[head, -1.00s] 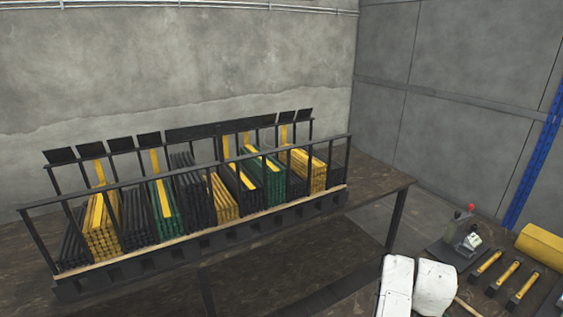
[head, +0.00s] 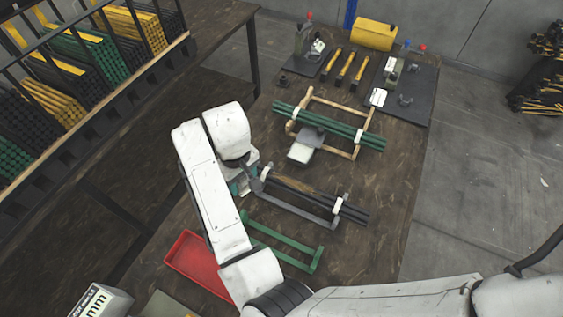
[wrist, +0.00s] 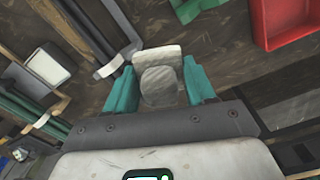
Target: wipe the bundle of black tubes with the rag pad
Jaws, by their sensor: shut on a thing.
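My gripper (wrist: 160,85) is shut on a pale, worn pad, the rag pad (wrist: 157,54), between its teal fingers in the wrist view. In the head view my gripper (head: 242,181) is mostly hidden behind my arm, and the pad cannot be made out. The bundle of black tubes (head: 355,212) lies across a dark grey stand (head: 300,211), with white clips around it. My gripper is just left of the bundle's left end. In the wrist view the pad is apart from the dark stand (wrist: 108,66), at its right.
Green tubes (head: 372,140) lie on a wooden stand behind, beside a pale block (head: 300,153). An empty green stand (head: 290,262) and a red tray (head: 190,271) are nearer. A tube rack is at left.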

